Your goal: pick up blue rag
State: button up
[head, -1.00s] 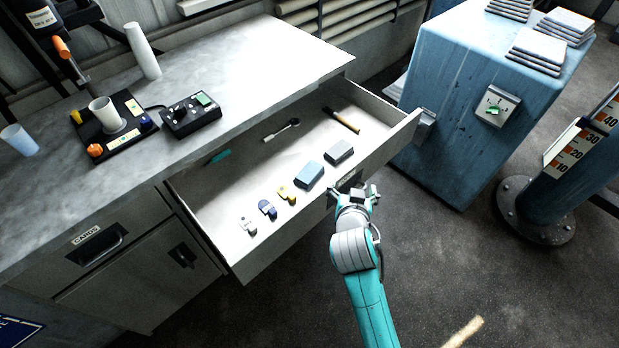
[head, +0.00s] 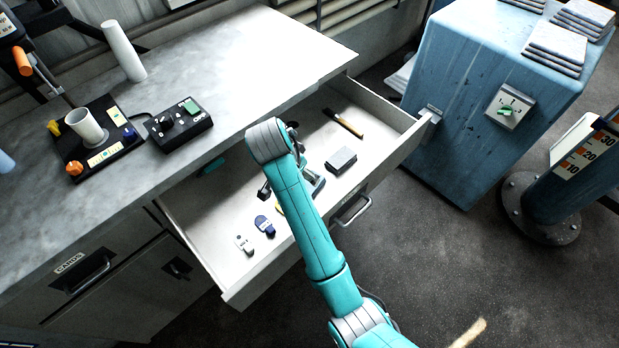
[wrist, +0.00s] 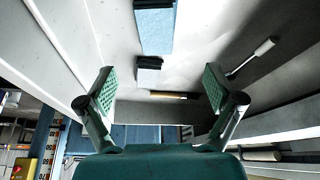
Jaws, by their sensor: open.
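The blue rag (head: 318,183) is a folded blue pad on the floor of the open drawer (head: 210,245). In the head view my arm covers most of it. In the wrist view the rag (wrist: 155,30) lies at the top centre, above the gap between my fingers. My gripper (wrist: 158,78) is open and empty, with its green-padded fingers wide apart. It is over the drawer, and the rag is not between the pads. In the head view the gripper is mostly hidden behind my arm.
A grey block (head: 341,160) lies right of the rag, and a wooden-handled brush (head: 346,123) lies behind it. A navy item (head: 264,225) and a white item (head: 244,244) lie near the drawer's front left. The drawer walls and counter edge (head: 240,130) border the space.

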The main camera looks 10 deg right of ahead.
jog(key=x, duration=0.5)
jog(key=shift+f, duration=0.1)
jog(key=shift+s+x, duration=0.15)
jog(key=shift+x, duration=1.2)
jog(key=shift+s+x, duration=0.2)
jog(key=shift+x, duration=1.1)
jog(key=shift+f, duration=0.35)
jog(key=c, duration=1.1)
